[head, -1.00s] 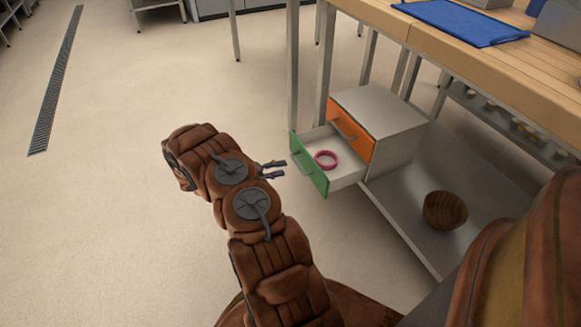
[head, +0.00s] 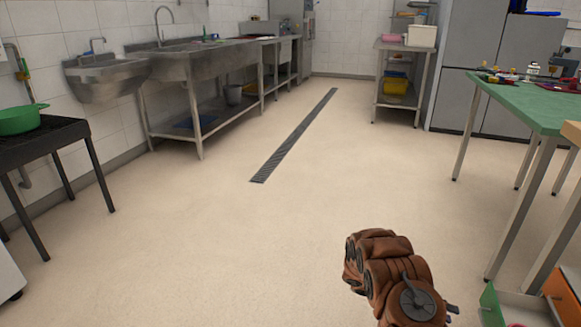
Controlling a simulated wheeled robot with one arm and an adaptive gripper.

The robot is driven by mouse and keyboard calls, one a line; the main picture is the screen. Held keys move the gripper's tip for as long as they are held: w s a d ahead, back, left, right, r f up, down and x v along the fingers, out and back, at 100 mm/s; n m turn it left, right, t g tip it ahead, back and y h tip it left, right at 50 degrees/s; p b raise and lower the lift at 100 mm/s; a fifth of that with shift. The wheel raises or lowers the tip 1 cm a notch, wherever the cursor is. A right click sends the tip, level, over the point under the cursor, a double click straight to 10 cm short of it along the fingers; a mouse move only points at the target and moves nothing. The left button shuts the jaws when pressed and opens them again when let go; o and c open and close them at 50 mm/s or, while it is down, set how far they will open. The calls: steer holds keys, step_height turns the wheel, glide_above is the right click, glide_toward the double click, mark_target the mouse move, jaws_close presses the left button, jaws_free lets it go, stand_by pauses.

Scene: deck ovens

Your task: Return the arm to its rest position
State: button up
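My brown padded arm (head: 390,272) shows at the bottom right of the head view, bent, above the floor. Only a small dark part of my gripper (head: 453,309) shows past the arm's right edge. Its fingers are mostly hidden behind the arm, so I cannot see whether they are apart. No held object is visible. The green-fronted drawer (head: 491,306) is just right of the gripper and stands pulled out. The orange-fronted drawer (head: 562,297) is beside it, cut off by the frame edge.
A green-topped table (head: 525,101) with small items stands at the right. Steel sinks (head: 190,73) line the left wall. A dark stand (head: 50,140) with a green pot (head: 20,119) is at far left. The floor around the drain grate (head: 295,135) is clear.

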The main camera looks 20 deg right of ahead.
steer(key=s+a+r+m+y+p, duration=0.2)
steer(key=a+r+m+p, duration=0.3)
steer(key=r, duration=0.7)
steer(key=s+a+r+m+y+p, duration=0.15)
steer(key=a+r+m+p, duration=0.4)
steer(key=r, duration=0.75)
steer(key=s+a+r+m+y+p, duration=0.2)
steer(key=a+r+m+p, duration=0.3)
steer(key=r, duration=0.7)
steer(key=s+a+r+m+t+y+p, duration=0.2)
steer(key=s+a+r+m+p, duration=0.2)
steer(key=a+r+p, duration=0.3)
steer(key=s+a+r+m+t+y+p, duration=0.2)
steer(key=s+a+r+m+p, duration=0.3)
steer(key=a+r, duration=0.7)
steer(key=s+a+r+m+t+y+p, duration=0.3)
steer(key=s+a+r+m+p, duration=0.1)
steer(key=s+a+r+p, duration=0.3)
step_height(320, 180, up, 3)
steer(key=a+p, duration=0.2)
steer(key=shift+a+m, duration=0.3)
steer(key=shift+m, duration=0.05)
steer(key=shift+d+f+y, duration=0.1)
steer(key=shift+d+y, duration=0.05)
steer(key=shift+y, duration=0.1)
